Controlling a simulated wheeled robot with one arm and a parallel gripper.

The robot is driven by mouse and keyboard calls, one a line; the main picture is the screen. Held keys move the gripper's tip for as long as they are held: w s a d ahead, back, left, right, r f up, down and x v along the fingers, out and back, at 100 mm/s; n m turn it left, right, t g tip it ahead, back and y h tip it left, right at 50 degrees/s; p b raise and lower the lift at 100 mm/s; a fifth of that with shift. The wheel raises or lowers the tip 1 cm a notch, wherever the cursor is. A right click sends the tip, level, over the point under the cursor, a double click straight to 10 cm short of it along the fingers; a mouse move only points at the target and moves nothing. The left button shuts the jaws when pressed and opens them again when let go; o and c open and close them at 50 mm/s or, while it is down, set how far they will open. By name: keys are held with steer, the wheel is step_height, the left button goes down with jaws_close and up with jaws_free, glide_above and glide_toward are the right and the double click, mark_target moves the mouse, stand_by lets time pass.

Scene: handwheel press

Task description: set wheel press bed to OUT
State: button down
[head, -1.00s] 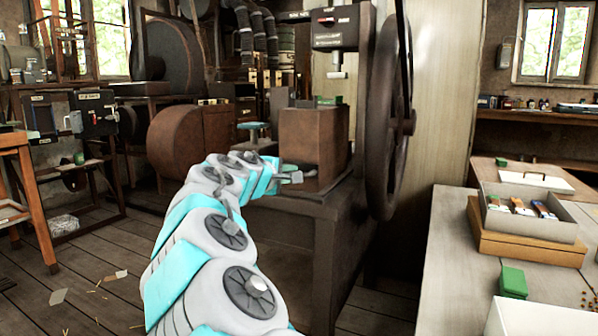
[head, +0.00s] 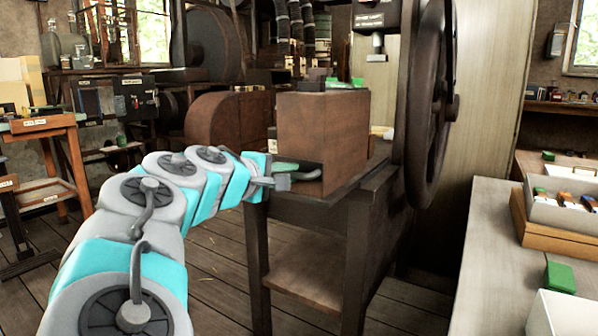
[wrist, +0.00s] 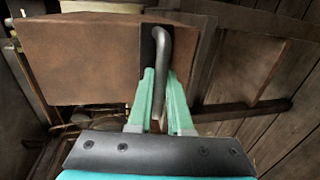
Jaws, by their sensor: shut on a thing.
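The press bed is a brown block (head: 322,125) on the press's dark table in the head view. Its dark bar handle shows in the wrist view (wrist: 161,65), on a black plate on the block's face. My gripper (wrist: 160,92) is shut on this handle, with a green finger on each side of it. In the head view my gripper (head: 292,176) reaches the block's near left face from the left. The large handwheel (head: 432,105) stands right of the block. The press head (head: 376,17) hangs above and behind it. I see no readable OUT mark.
A work table (head: 495,235) with a grey box (head: 560,212) and a green block (head: 560,277) stands at the right. An orange-brown bench (head: 45,125) stands at the left. Wooden floor (head: 225,275) is open between bench and press.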

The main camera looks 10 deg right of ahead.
steer(key=shift+f+v, duration=0.2)
steer(key=shift+v, duration=0.8)
steer(key=shift+a+f, duration=0.1)
steer(key=c, duration=0.8)
jaws_free()
steer(key=shift+s+a, duration=0.1)
steer(key=shift+c, duration=0.2)
